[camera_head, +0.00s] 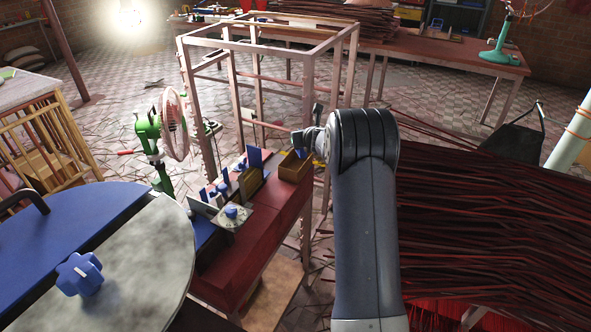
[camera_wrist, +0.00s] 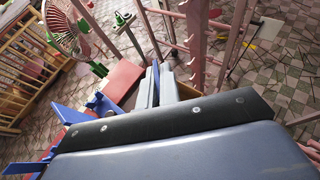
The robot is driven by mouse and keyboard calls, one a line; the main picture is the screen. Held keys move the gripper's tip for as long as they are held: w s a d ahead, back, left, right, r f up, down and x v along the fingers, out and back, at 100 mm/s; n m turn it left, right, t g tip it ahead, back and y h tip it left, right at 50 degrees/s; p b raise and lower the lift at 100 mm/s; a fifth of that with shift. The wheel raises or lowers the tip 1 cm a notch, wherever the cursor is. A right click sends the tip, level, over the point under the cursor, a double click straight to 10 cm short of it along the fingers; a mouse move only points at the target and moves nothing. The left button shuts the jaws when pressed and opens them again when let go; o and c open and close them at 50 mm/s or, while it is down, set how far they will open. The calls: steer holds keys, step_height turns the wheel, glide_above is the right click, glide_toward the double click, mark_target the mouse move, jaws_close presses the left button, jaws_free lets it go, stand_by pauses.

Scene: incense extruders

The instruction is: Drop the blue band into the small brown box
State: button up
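The small brown box (camera_head: 293,170) stands open-topped at the far end of the dark red bench in the head view. In the wrist view, part of the box (camera_wrist: 187,91) shows beside the right finger. My gripper (camera_wrist: 156,88) points down at that end of the bench, with its two pale fingers close together. A narrow blue strip, which looks like the blue band (camera_wrist: 155,73), shows between the fingertips. In the head view a bit of blue (camera_head: 301,152) shows at the box's top, just under my gripper. The band's lower part and its exact height over the box are hidden.
The red bench (camera_head: 252,240) carries several blue and brown pieces, with an upright blue plate (camera_head: 254,157) left of the box. A pinkish metal frame (camera_head: 230,42) rises behind. A green-based fan (camera_head: 174,124) stands left. Dark red incense sticks (camera_head: 490,230) are heaped right.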

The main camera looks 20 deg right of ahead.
steer(key=o, duration=0.6)
steer(key=shift+c, duration=0.2)
steer(key=b+v, duration=0.2)
steer(key=v, duration=0.9)
steer(key=shift+w+f, duration=0.1)
steer(key=shift+w, duration=0.05)
steer(key=p+x, duration=0.1)
steer(key=x, duration=0.2)
steer(key=p+x, duration=0.1)
steer(key=x, duration=0.3)
steer(key=r+p+x, duration=0.1)
steer(key=x, duration=0.2)
steer(key=shift+w+f, duration=0.1)
steer(key=shift+w, duration=0.3)
steer(key=shift+s+r+p, duration=0.1)
steer(key=shift+r+p, duration=0.4)
steer(key=shift+r, duration=0.05)
steer(key=shift+f, duration=0.1)
